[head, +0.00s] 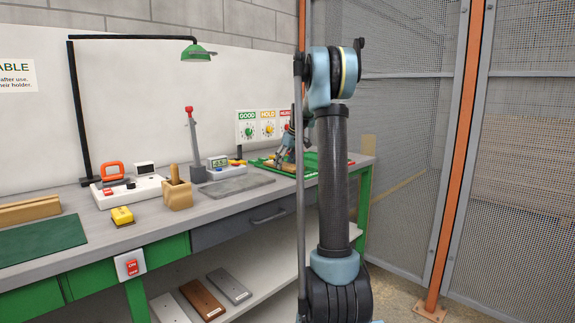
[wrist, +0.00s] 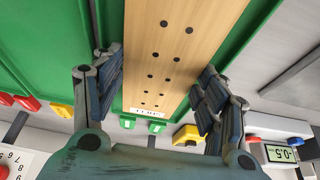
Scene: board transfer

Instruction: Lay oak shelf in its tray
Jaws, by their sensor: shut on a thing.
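The oak shelf (wrist: 165,50) is a pale wooden board with two rows of dark holes and a small white label at its near end. In the wrist view my gripper (wrist: 160,82) has a finger along each long side of it and is shut on it. The green tray (wrist: 55,40) shows on both sides of the board. I cannot tell whether the board touches the tray floor. In the head view the tray (head: 312,174) lies at the right end of the bench, with my gripper (head: 288,148) over it; my arm hides part of the tray.
The bench (head: 225,208) also holds a grey plate (head: 237,185), a lever press (head: 194,145), a wooden holder (head: 178,194) and a yellow block (head: 122,216). A brown board (head: 203,299) lies on the lower shelf between two others. A mesh fence (head: 400,150) stands at right.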

